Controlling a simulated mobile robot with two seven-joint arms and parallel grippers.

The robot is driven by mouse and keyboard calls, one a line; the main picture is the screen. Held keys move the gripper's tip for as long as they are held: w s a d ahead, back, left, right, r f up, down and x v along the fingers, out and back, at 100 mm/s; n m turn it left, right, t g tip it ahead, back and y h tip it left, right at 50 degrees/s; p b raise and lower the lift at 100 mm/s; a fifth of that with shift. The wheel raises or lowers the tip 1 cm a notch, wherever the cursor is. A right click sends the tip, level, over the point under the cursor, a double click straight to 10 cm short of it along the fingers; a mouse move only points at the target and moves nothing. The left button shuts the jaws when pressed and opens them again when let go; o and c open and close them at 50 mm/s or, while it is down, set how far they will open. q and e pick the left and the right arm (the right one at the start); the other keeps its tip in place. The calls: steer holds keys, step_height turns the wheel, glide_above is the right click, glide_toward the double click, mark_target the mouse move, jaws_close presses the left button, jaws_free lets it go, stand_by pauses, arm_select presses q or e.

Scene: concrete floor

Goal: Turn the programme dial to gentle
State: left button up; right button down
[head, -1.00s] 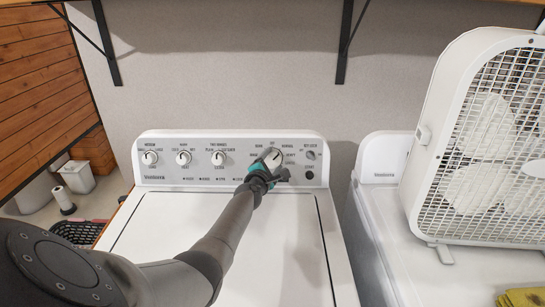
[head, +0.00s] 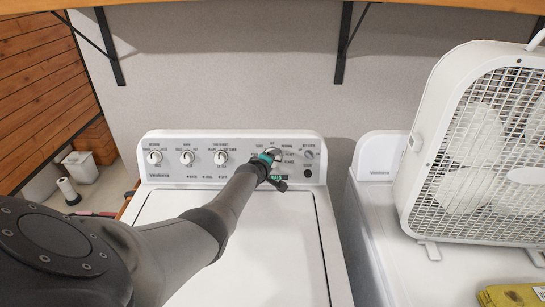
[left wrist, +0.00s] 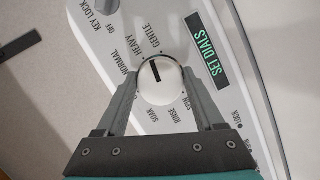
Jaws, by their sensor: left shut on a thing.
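The programme dial (left wrist: 165,88) is a round white knob with a black pointer line, on the washer's control panel (head: 185,172). In the left wrist view the pointer aims up and slightly left, towards the area of the HEAVY and GENTLE labels. I cannot tell exactly which mark it meets. My left gripper (left wrist: 162,77) is shut on the dial, one dark finger on each side. In the head view my left gripper (head: 268,160) reaches the panel's right part and hides much of the dial. My right gripper is not in view.
Three smaller white knobs sit on the panel's left, and a key lock knob (head: 309,155) on its right. A lit display (left wrist: 207,52) reads SET DIALS. A white box fan (head: 410,185) stands on the appliance to the right. The washer lid (head: 290,250) is clear.

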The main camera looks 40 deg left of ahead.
arm_select(q)
steer(key=shift+m+g+p, duration=0.6)
steer(key=shift+m+p, duration=0.3)
steer(key=shift+m, duration=0.7)
steer(key=o, duration=1.4)
